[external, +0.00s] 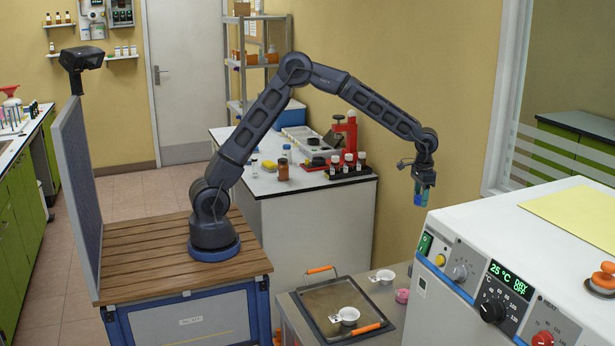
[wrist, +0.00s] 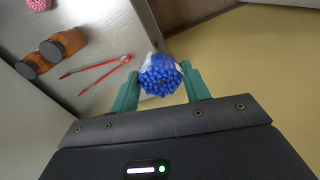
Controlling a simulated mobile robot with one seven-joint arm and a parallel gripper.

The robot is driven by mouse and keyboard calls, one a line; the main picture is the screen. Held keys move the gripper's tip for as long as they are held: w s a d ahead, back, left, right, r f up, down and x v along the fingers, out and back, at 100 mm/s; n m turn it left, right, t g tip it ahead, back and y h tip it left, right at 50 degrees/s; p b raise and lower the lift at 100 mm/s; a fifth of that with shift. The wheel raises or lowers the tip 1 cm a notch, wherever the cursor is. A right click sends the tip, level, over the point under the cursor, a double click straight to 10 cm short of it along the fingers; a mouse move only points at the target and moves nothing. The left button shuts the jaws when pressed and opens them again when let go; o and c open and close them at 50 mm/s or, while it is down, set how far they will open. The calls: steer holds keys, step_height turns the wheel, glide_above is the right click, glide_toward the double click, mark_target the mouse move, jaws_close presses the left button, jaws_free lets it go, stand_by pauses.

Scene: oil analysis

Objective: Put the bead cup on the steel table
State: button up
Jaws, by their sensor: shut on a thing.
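My gripper (external: 424,192) hangs at the end of the outstretched arm, high above the floor, near the oven's left edge in the external view. In the wrist view my gripper (wrist: 162,88) has its two green fingers shut on a bead cup (wrist: 160,75), a clear cup full of blue beads. The cup's lower part is hidden. The steel table (external: 374,296) stands lower, at the bottom of the external view. In the wrist view the steel table (wrist: 112,25) fills the upper left, with the cup outside its edge.
The white oven (external: 470,240) stands close on the right.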

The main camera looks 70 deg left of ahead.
steer(key=s+d+m, duration=0.2)
steer(key=s+d, duration=0.7)
steer(key=d, duration=0.2)
steer(key=f, duration=2)
steer(key=shift+w+d, duration=0.15)
steer(key=shift+d, duration=0.05)
steer(key=shift+f, duration=0.2)
steer(key=o, duration=1)
